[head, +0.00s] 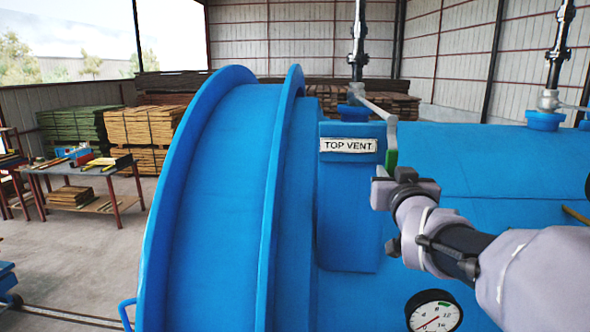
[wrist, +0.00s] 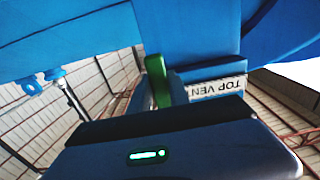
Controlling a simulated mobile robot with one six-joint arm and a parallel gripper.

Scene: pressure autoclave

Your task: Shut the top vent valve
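The top vent valve (head: 357,92) stands on top of the blue vessel, under a vertical pipe. Its grey lever (head: 376,107) runs out to the right and ends in a green grip (head: 391,160) that hangs down beside the TOP VENT label (head: 348,145). My gripper (head: 385,178) is at the green grip, coming from the lower right. In the wrist view, the green grip (wrist: 157,80) stands between my two fingers, which lie close against both its sides. The label (wrist: 218,88) shows upside down just to the right there. The fingertips are partly hidden by the gripper body.
The blue vessel (head: 225,190) with its raised flange fills the middle, close to my arm. A pressure gauge (head: 434,312) sits below my arm. Another valve (head: 548,100) with a pipe stands at the right. A workbench (head: 85,175) and timber stacks (head: 140,126) are far left.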

